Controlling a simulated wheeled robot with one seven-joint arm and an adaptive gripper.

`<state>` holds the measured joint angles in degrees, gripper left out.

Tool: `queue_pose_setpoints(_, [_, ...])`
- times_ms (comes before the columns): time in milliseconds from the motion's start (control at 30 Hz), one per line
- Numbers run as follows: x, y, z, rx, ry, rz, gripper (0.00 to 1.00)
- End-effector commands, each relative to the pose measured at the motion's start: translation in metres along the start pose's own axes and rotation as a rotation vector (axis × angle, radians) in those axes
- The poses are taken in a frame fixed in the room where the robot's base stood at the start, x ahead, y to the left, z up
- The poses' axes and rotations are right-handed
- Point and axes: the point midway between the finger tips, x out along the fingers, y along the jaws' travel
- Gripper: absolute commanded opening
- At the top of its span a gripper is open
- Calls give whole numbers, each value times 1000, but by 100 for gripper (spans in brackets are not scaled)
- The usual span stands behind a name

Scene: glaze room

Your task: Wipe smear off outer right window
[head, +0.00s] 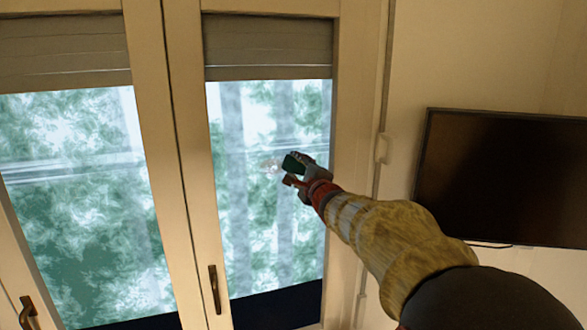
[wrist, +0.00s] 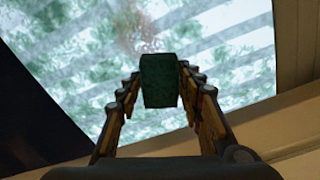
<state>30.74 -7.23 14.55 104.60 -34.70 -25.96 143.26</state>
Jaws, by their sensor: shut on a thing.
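The right window (head: 280,230) has a pale pane with trees behind it. A small whitish-brown smear (head: 270,166) shows on this pane, just left of my gripper. The smear also shows in the wrist view as a faint brownish patch (wrist: 140,32) beyond the held block. My gripper (head: 294,170) is shut on a dark green sponge-like block (wrist: 159,80), which also shows in the head view (head: 293,163). The block is in front of the pane, close to the smear. I cannot tell whether it touches the glass.
A left window (head: 80,220) stands beside it, with handles (head: 214,290) on the frames. Rolled shutters (head: 268,50) cover the upper panes. A dark wall screen (head: 510,175) hangs at the right, near my arm. A strap box (head: 383,148) is on the wall between.

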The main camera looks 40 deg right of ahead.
Motion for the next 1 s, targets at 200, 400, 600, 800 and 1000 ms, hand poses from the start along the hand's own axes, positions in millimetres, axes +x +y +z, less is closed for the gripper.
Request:
queue_pose_setpoints(200, [1, 7, 14, 0, -3, 0, 17])
queue_pose_setpoints(400, [2, 13, 28, 0, -2, 0, 17])
queue_pose_setpoints(600, [2, 14, 34, 0, -2, 0, 17])
queue_pose_setpoints(800, [1, 20, 46, 0, -4, -1, 17])
queue_pose_setpoints(1000, [0, 27, 60, 0, -3, -1, 17])
